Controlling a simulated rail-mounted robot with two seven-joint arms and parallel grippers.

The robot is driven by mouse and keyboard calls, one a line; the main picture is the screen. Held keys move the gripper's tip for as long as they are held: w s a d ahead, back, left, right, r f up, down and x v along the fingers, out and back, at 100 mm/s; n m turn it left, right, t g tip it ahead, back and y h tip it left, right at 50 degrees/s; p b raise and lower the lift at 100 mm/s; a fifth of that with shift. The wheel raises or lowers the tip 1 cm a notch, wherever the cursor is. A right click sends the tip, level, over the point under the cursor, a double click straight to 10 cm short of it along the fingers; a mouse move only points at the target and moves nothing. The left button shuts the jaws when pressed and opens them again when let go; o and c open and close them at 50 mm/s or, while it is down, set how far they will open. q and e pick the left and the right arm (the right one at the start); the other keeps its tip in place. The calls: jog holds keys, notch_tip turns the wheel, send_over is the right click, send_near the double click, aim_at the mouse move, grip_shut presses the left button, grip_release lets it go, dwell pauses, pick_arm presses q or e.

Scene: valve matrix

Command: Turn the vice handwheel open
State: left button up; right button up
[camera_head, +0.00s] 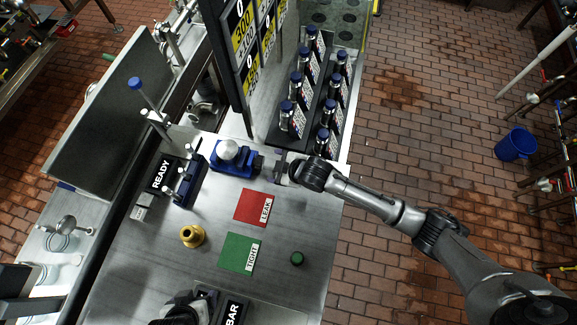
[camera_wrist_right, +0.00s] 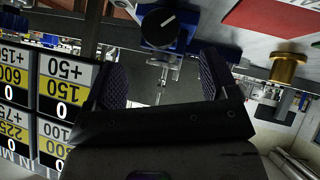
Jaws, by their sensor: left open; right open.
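The blue vice (camera_head: 236,166) stands on the steel bench, with a round silver-topped part (camera_head: 228,150) in it. In the right wrist view the vice (camera_wrist_right: 187,38) is at the top, with a dark round knob with a white mark (camera_wrist_right: 160,26). My right gripper (camera_head: 281,168) is open beside the vice's right end, fingers either side of the screw's line; contact is unclear. My left gripper (camera_head: 182,310) appears at the bottom edge, partly cut off.
A red LEAK mat (camera_head: 252,207) and green TIGHT mat (camera_head: 239,252) lie in front of the vice. A brass fitting (camera_head: 192,236) and green button (camera_head: 297,258) are nearby. Black racks of blue-capped bottles (camera_head: 290,118) stand behind my right gripper. Display panels (camera_head: 243,45) rise behind the vice.

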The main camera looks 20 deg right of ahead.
jog(key=shift+v, duration=2.8)
